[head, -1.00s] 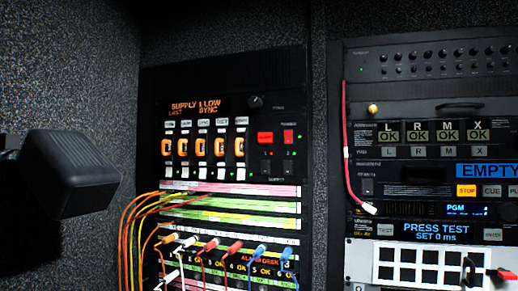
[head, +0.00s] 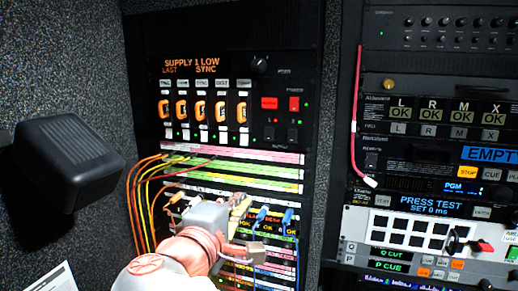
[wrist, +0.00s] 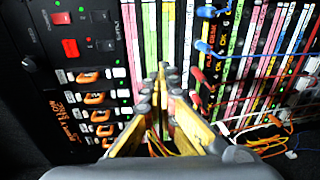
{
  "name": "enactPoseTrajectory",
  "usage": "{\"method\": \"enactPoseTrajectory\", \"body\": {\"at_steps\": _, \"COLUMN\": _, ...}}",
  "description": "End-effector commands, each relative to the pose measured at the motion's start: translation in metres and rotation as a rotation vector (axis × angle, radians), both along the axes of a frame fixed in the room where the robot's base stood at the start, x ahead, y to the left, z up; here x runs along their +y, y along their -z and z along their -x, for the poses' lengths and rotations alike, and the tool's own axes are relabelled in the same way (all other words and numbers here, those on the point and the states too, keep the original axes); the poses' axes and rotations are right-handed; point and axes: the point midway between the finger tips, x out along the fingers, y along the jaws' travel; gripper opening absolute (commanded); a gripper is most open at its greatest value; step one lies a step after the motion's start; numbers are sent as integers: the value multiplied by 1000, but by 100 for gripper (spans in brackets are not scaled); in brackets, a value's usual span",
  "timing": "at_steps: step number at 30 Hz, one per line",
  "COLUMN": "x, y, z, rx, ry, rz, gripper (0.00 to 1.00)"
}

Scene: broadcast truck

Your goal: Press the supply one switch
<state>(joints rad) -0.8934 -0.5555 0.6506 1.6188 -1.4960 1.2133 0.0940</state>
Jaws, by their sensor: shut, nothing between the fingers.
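The rack unit with the orange display reading "SUPPLY 1 LOW" (head: 195,65) is in the upper middle of the head view. At its right are two red switches, one wide (head: 269,102) and one narrower (head: 293,103). Below them are two small dark rockers, left (head: 269,133) and right (head: 293,133), marked 1 and 2; their lower label is too small to read surely. In the wrist view these rockers (wrist: 106,45) are left of my fingers. My gripper (wrist: 161,75) is shut and empty, before the striped label strips. In the head view my gripper (head: 243,204) is below the switches, apart from them.
A patch bay with coloured plugs and cables (head: 262,215) lies around and below my gripper. Orange and yellow cables (head: 133,205) loop at its left. A black box (head: 70,155) juts from the left wall. A second rack (head: 430,110) with a red hanging cable stands right.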

Motion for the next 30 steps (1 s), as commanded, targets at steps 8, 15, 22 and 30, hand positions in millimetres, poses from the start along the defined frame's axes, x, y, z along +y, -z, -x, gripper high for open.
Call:
{"method": "enactPoseTrajectory", "body": {"at_steps": 8, "x": -8, "y": -80, "z": 1, "rx": -216, "ry": 43, "rz": 74, "gripper": 0}}
{"method": "enactPoseTrajectory", "body": {"at_steps": 15, "x": -12, "y": -84, "z": 3, "rx": -234, "ry": 58, "rz": 72, "gripper": 0}}
{"method": "enactPoseTrajectory", "body": {"at_steps": 22, "x": -13, "y": -84, "z": 1, "rx": -232, "ry": 58, "rz": 71, "gripper": 0}}
{"method": "enactPoseTrajectory", "body": {"at_steps": 30, "x": -26, "y": -89, "z": -30, "rx": -230, "ry": 61, "rz": 73, "gripper": 0}}
